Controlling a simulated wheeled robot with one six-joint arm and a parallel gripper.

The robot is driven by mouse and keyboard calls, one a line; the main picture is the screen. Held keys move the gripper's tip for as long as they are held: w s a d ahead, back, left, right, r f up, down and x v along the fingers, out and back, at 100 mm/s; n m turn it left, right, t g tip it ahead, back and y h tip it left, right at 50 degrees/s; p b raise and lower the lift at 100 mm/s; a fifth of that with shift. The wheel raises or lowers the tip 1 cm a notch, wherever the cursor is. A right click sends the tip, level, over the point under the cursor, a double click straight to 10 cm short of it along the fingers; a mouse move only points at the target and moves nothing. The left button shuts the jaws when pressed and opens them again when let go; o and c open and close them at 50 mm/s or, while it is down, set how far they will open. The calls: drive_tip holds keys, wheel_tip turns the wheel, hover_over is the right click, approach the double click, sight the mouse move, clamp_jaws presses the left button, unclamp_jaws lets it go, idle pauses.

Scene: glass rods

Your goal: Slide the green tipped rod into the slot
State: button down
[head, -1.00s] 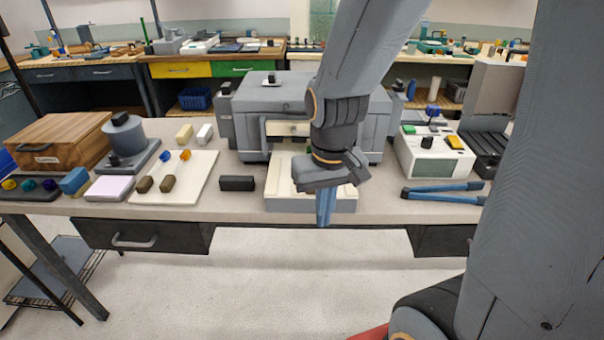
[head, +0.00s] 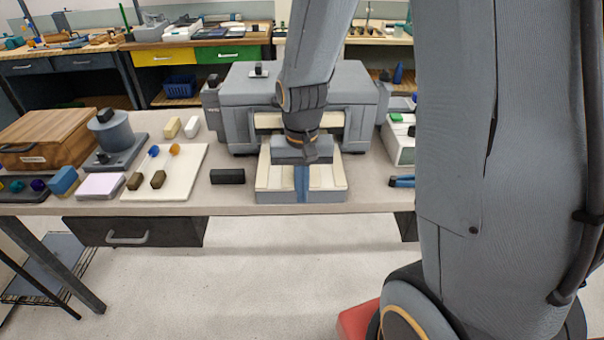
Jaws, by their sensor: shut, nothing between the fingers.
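My gripper (head: 302,199) points down in front of the grey machine (head: 300,80), over the cream tray (head: 268,180) at its front. Its blue fingers are shut and empty. The machine has a pale, wide opening (head: 268,121) in its front, partly hidden by my arm; I cannot tell if this is the slot. I cannot make out a green tipped rod. A blue tipped rod (head: 153,151) and an orange tipped rod (head: 174,150) lie on a white board (head: 185,185) at the left, near two brown blocks.
A black block (head: 227,176) lies between board and tray. At the left are a wooden box (head: 50,138), a grey round device (head: 116,135) and a blue block (head: 63,181). A white instrument (head: 400,150) and blue-handled tool (head: 402,181) are partly hidden by my arm at the right.

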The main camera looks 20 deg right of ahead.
drive_tip(key=shift+w+d+f+p, duration=0.1)
drive_tip(key=shift+w+d+p, duration=0.15)
drive_tip(key=shift+w, duration=0.4)
drive_tip(key=shift+w+d+r+p, duration=0.1)
drive_tip(key=shift+w+d+p, duration=0.1)
drive_tip(key=shift+w, duration=0.4)
drive_tip(key=shift+w+d+f+p, duration=0.15)
drive_tip(key=shift+w+p, duration=0.1)
drive_tip(key=shift+w, duration=0.4)
